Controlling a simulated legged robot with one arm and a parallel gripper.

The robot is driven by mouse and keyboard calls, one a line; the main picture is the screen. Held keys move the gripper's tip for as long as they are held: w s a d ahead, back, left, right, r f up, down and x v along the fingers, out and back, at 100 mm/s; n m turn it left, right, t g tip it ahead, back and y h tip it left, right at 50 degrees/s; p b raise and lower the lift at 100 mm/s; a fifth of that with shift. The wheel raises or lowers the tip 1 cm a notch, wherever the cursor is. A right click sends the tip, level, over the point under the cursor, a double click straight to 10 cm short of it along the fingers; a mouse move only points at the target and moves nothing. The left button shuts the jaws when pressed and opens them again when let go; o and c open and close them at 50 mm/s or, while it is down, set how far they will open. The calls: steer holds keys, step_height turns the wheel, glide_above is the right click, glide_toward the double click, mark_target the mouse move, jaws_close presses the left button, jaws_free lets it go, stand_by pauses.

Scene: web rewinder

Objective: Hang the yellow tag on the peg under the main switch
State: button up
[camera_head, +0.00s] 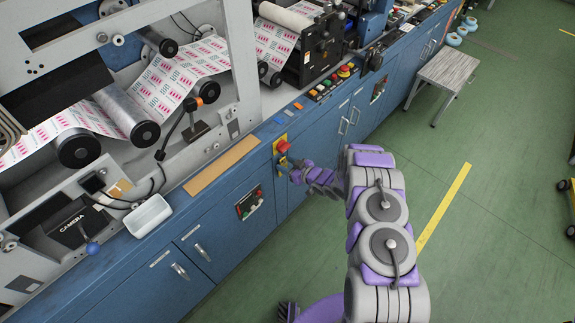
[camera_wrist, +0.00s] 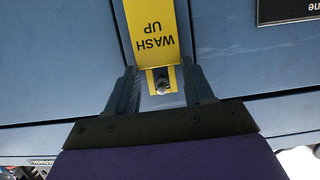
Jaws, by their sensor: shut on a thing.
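The yellow tag (camera_wrist: 152,35) fills the upper middle of the wrist view, its "WASH UP" lettering upside down. My gripper (camera_wrist: 160,69) is shut on it, with a finger on either side near the tag's lower edge in the picture. Whether the tag touches the peg is unclear. In the head view the red main switch (camera_head: 283,146) sits on a yellow plate at the cabinet's top edge.
Blue cabinet doors (camera_head: 228,240) run along the machine's front. A small red-and-green button panel (camera_head: 249,204) is left of my gripper. A white tray (camera_head: 148,216) stands on the ledge. A grey stool (camera_head: 446,70) stands farther back. The green floor on the right is mostly clear.

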stand_by(0.3)
steer(key=o, duration=1.1)
steer(key=p+v, duration=0.3)
steer(key=v, duration=1.4)
steer(key=shift+d, duration=0.15)
